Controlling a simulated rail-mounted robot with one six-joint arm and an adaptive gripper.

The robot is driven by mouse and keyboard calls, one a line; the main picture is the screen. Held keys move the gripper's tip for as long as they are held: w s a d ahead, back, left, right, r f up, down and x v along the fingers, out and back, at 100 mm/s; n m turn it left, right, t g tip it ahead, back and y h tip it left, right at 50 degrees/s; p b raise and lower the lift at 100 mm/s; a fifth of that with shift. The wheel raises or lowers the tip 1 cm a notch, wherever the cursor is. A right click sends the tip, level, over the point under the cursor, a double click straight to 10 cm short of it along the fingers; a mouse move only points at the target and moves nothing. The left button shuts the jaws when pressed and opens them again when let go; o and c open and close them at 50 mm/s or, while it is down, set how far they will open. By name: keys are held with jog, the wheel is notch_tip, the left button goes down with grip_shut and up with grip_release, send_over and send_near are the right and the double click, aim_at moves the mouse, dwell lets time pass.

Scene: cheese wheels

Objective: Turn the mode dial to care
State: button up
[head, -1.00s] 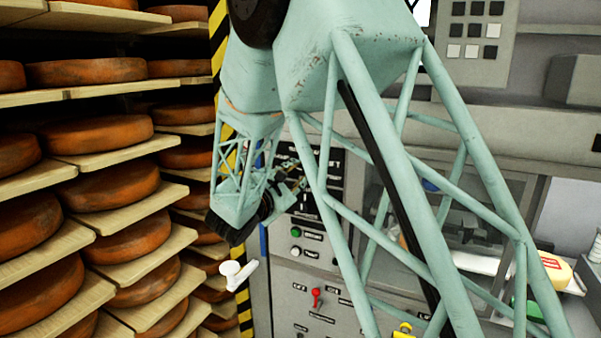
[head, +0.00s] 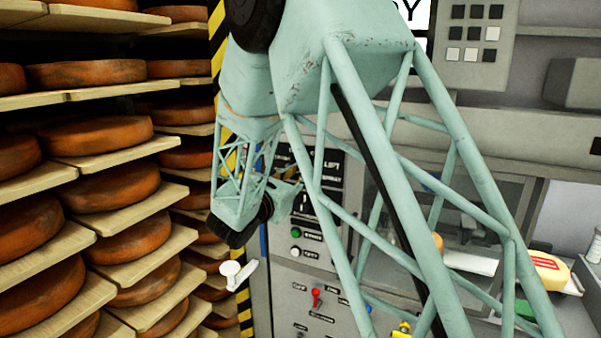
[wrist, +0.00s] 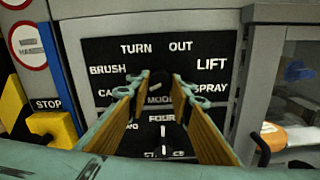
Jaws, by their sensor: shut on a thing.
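The black mode dial (wrist: 163,78) sits on a black panel in the wrist view, ringed by the words TURN OUT, BRUSH, LIFT, SPRAY and a partly covered "CA…" at lower left. My gripper (wrist: 162,78) has its two fingers on either side of the dial and is shut on it. The fingers cover part of the dial, so I cannot tell which word it points to. In the head view my gripper (head: 292,188) is at the panel, partly hidden behind my arm.
A second dial (wrist: 172,135) with FOUR above it lies below, partly covered. Green (head: 296,233) and white (head: 295,251) buttons and a red switch (head: 316,298) are lower on the cabinet. Shelves of cheese wheels (head: 95,142) stand at left; a white handle (head: 238,272) juts out.

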dwell(0.4)
jog(key=o, duration=0.8)
jog(key=shift+o, duration=0.2)
jog(key=shift+s+a, duration=0.1)
jog(key=v, duration=1.1)
jog(key=shift+s, duration=0.4)
